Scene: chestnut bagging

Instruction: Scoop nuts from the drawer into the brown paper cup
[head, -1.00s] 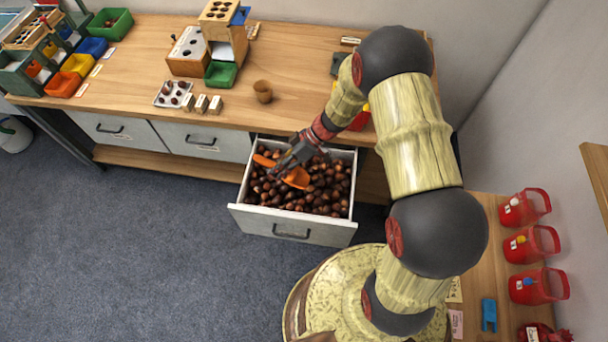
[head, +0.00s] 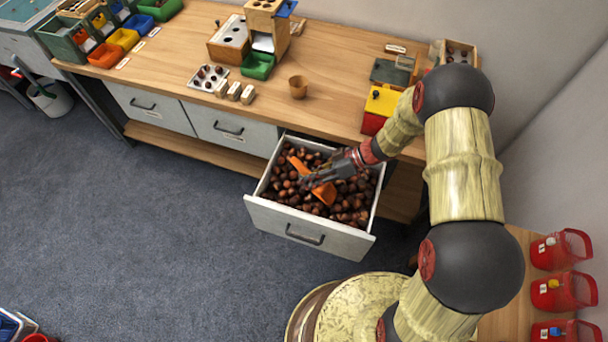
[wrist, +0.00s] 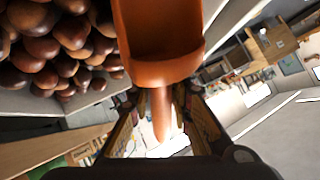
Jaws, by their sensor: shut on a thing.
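My gripper (head: 318,178) is shut on the handle of an orange scoop (head: 325,194), over the nuts in the open drawer (head: 289,223). In the wrist view, the scoop (wrist: 160,68) extends from between the fingers (wrist: 158,100), and the part of its bowl that shows looks empty. Brown nuts (head: 292,192) fill the drawer; some also show in the wrist view (wrist: 50,50). Whether the scoop touches them is unclear. The brown paper cup (head: 298,87) stands upright on the bench behind the drawer, apart from the scoop. Its inside is not clear.
The wooden bench (head: 330,60) is clear around the cup. Small blocks (head: 234,91) and a tray of nuts (head: 208,78) lie left of it. A green bin (head: 257,66) stands behind, and a yellow-and-red box (head: 380,107) is to the right, near my arm.

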